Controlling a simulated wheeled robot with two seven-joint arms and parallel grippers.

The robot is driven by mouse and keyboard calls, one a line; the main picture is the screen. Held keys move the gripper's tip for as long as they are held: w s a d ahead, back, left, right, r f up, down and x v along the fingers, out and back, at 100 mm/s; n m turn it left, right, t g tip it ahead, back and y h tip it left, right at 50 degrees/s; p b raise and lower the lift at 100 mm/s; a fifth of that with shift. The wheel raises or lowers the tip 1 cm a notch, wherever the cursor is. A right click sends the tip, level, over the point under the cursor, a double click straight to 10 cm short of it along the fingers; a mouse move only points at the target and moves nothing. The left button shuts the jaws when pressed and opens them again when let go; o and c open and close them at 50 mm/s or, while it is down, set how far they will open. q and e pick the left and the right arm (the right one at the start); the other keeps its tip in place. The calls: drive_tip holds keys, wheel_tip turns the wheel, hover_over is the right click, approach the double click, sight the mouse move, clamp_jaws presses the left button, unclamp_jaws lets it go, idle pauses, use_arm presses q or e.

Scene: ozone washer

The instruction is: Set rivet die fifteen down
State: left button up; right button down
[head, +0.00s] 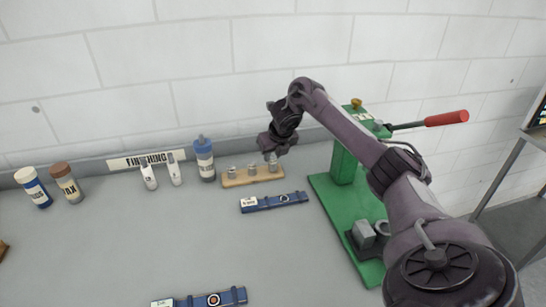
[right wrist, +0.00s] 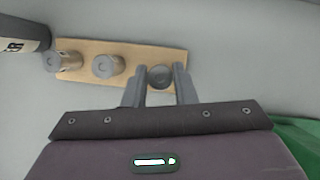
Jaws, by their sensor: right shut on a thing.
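My right gripper (head: 270,154) reaches down over the right end of a small wooden block (head: 236,181) near the back of the table. In the right wrist view my right gripper (right wrist: 160,88) is shut on a small grey metal die (right wrist: 160,76), with one finger on each side of it. The die is at the block's right end; I cannot tell whether it touches the block (right wrist: 83,73). Two other grey dies, a middle one (right wrist: 106,65) and a left one (right wrist: 62,61), stand on the block. No number is readable on the dies. My left gripper is not in view.
A green press (head: 340,200) with a red-handled lever (head: 446,118) stands right of the block. A blue bottle (head: 204,160) is close on its left. A blue strap (head: 274,202) lies in front, another (head: 200,299) at the front edge. The table's middle is clear.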

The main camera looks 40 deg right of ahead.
drive_tip(key=shift+f, duration=0.45)
drive_tip(key=c, duration=1.2)
unclamp_jaws()
drive_tip(key=v, duration=0.3)
drive_tip(key=shift+r, duration=0.2)
drive_tip(key=p+v, duration=0.4)
drive_tip(key=v, duration=0.4)
drive_tip(key=shift+s+a+r, duration=0.1)
drive_tip(key=shift+s+r, duration=0.05)
drive_tip(key=shift+r, duration=0.15)
